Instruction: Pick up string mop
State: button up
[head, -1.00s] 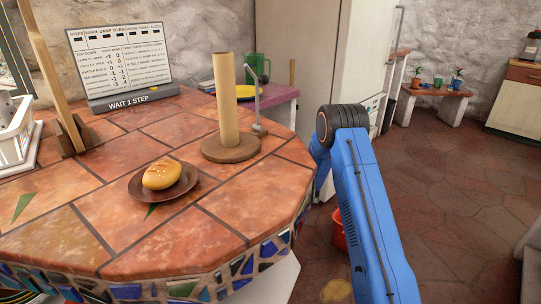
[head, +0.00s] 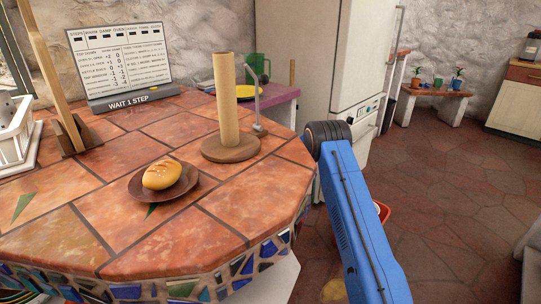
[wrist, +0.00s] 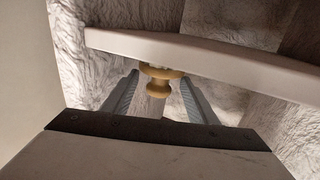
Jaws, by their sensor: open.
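No mop strings show in any view. A thin upright wooden stick (head: 292,78) stands between the purple side table and the fridge in the head view; it may be the mop's handle. In the wrist view, a yellowish turned knob (wrist: 158,88) with a pale wooden shaft shows between the two grey fingers of my gripper (wrist: 158,78). The fingers are apart, one on each side of it. I cannot tell whether the knob belongs to the mop, or whether the fingers touch it. In the head view my gripper is hidden behind my blue arm.
The mosaic counter (head: 90,222) holds a bread roll on a brown plate (head: 143,193), a paper-towel stand (head: 228,100) and a sign (head: 122,60). A white fridge (head: 310,50) stands behind. A red bucket (head: 383,212) is partly behind my arm. A white bar (wrist: 210,52) crosses the wrist view.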

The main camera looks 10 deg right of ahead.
jog(key=shift+x, duration=0.85)
jog(key=c, duration=1.2)
jog(key=shift+o, duration=0.2)
jog(key=shift+r, duration=0.1)
